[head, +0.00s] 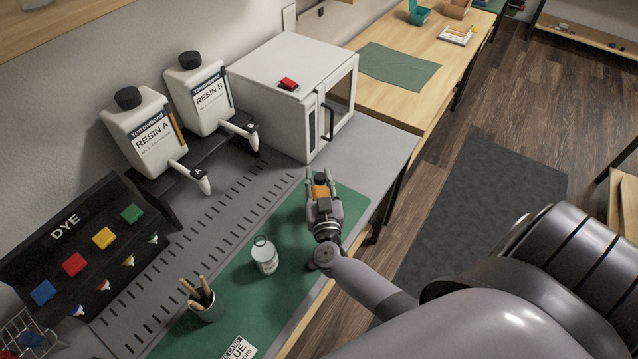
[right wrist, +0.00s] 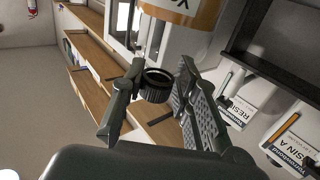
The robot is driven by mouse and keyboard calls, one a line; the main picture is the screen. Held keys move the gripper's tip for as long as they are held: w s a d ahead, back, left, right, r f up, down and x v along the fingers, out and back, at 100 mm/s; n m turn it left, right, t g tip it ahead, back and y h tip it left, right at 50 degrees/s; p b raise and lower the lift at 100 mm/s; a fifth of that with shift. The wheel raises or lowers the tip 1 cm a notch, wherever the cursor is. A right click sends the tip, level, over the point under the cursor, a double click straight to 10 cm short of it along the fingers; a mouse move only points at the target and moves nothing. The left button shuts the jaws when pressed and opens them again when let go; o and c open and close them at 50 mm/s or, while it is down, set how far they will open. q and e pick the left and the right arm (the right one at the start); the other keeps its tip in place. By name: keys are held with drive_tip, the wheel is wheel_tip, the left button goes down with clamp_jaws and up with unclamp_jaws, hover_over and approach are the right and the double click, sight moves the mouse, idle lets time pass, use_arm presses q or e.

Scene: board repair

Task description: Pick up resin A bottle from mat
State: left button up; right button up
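In the head view my right gripper (head: 321,182) is over the right part of the green mat (head: 292,268). A small bottle with an orange label (head: 322,191) and a black cap is between its fingers. In the right wrist view the fingers (right wrist: 160,82) close in on both sides of the ribbed black cap (right wrist: 155,86), with the orange label (right wrist: 190,15) beyond; only a letter like Y is readable. I cannot tell whether its base touches the mat. A white bottle (head: 264,256) stands on the mat to the left. My left gripper is out of view.
Large RESIN A (head: 146,134) and RESIN B (head: 200,95) dispensers stand at the back. A white oven-like box (head: 290,75) is beside them. A cup of sticks (head: 206,306) and a dye rack (head: 85,250) are to the left. The mat's front edge is near the bench edge.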

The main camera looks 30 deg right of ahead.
clamp_jaws()
drive_tip(key=shift+f, duration=0.1)
